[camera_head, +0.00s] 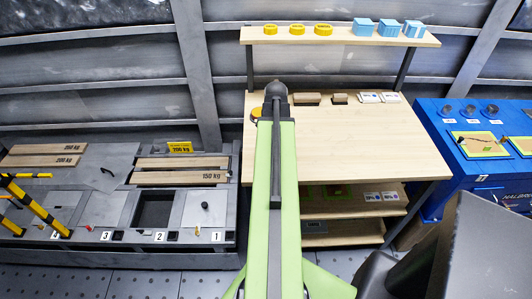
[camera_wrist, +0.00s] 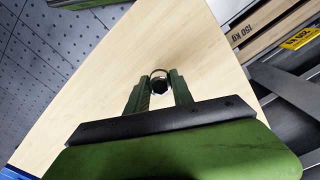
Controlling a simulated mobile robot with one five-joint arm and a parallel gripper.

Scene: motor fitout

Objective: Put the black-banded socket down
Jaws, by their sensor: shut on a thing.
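My gripper (camera_wrist: 160,86) shows in the wrist view with its two green fingers closed on a small dark round piece, the black-banded socket (camera_wrist: 160,84). A thin curved rim shows at the socket's far side. Pale wooden tabletop (camera_wrist: 120,60) lies behind and below it; I cannot tell whether the socket touches the wood. In the head view my green arm reaches over the left part of the workbench (camera_head: 350,145), and it hides the fingers and the socket.
A yellow round piece (camera_head: 256,112) lies beside my arm at the bench's left. Brown blocks (camera_head: 307,98) and white labels (camera_head: 370,97) line the back. A shelf (camera_head: 340,37) above holds yellow rings (camera_head: 297,29) and blue boxes (camera_head: 363,27). The bench's middle and right are clear.

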